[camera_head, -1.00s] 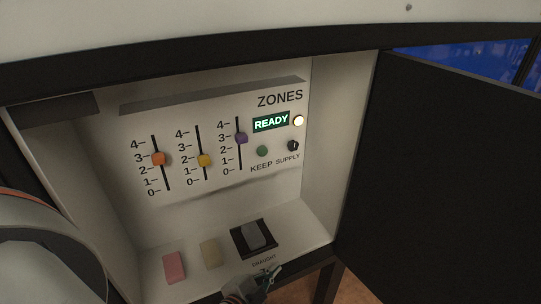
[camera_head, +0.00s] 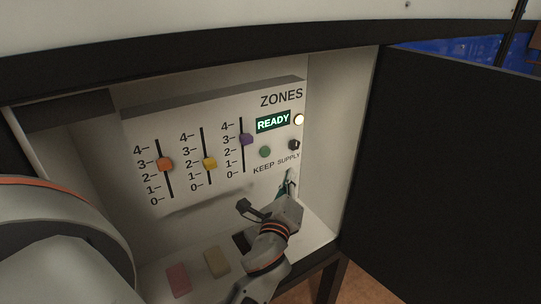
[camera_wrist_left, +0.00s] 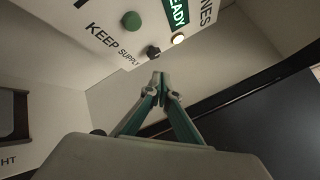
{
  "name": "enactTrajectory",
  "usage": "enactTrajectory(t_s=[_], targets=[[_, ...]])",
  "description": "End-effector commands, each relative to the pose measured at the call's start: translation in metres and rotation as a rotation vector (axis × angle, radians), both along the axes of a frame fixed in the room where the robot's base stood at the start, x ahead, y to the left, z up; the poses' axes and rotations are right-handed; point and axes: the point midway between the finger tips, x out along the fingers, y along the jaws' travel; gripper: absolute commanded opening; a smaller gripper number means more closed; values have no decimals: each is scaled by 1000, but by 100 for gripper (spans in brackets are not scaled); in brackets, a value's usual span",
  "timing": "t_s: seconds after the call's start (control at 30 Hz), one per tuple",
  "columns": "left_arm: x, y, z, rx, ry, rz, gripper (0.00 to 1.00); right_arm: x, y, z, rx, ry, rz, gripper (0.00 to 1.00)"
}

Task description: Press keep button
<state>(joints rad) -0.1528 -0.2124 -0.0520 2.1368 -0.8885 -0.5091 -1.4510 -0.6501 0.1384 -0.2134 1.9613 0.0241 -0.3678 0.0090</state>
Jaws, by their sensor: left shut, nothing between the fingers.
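The green KEEP button (camera_head: 265,151) sits on the white panel above the KEEP label, left of the dark SUPPLY knob (camera_head: 294,145). The button also shows in the left wrist view (camera_wrist_left: 132,20), with the SUPPLY knob (camera_wrist_left: 153,52) near it. My left gripper (camera_head: 290,176) is in the cabinet, below and to the right of the button and apart from it. Its fingertips (camera_wrist_left: 158,77) meet, shut and empty, in the left wrist view. The green READY display (camera_head: 273,122) is lit, with a lit white lamp (camera_head: 299,119) beside it. My right gripper is not in view.
Three sliders, orange (camera_head: 165,164), yellow (camera_head: 209,163) and purple (camera_head: 246,140), stand left of the button. A pink block (camera_head: 178,280) and a beige block (camera_head: 217,263) lie on the cabinet floor. The open dark door (camera_head: 450,180) bounds the right side.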

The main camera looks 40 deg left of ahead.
Motion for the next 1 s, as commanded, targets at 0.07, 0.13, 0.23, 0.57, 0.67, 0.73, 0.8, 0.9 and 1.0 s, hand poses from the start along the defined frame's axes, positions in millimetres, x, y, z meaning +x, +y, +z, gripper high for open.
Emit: enactTrajectory(t_s=[0.07,0.13,0.23,0.57,0.67,0.73,0.8,0.9,1.0], targets=[[0,0,0,2,0,1,0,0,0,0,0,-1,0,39],[0,0,0,1,0,1,0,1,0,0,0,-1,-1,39],[0,0,0,0,0,0,0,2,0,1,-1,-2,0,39],[7,17,1,2,0,-1,0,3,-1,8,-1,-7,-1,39],[12,30,2,2,-2,1,0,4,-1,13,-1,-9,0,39],[16,38,1,1,-1,-1,0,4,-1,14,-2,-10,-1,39],[19,47,1,1,0,-1,0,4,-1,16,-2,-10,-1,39],[24,59,1,0,-1,-1,0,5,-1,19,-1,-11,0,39],[28,68,2,0,0,0,0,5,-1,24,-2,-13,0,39]])
